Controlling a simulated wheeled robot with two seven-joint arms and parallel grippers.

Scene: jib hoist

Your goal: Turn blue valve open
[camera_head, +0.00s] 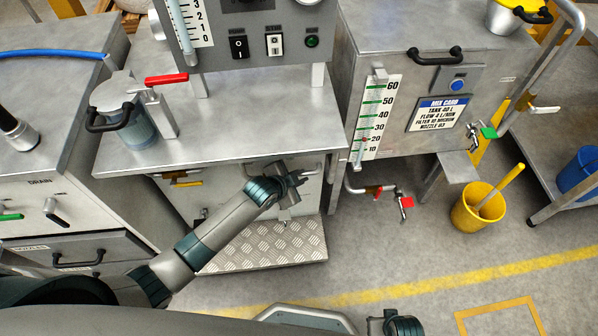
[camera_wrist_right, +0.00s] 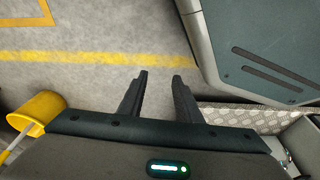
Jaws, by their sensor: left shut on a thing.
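My left gripper (camera_head: 294,180) reaches under the front edge of the steel bench, against the cabinet front. It is shut on a small fitting on the metal pipe there, apparently the blue valve. The jaws and wrist cover the handle, so its colour and angle cannot be told. A metal outlet (camera_head: 288,198) hangs just below the jaws. My right gripper (camera_wrist_right: 160,78) shows in the right wrist view, its two dark fingers apart with only floor between them.
A valve with a yellow handle (camera_head: 185,183) is left under the bench edge. A red-handled tap (camera_head: 406,203) and a green-handled tap (camera_head: 488,132) are right. A yellow bucket (camera_head: 470,212) stands on the floor. A checkered step (camera_head: 265,243) lies below my left arm.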

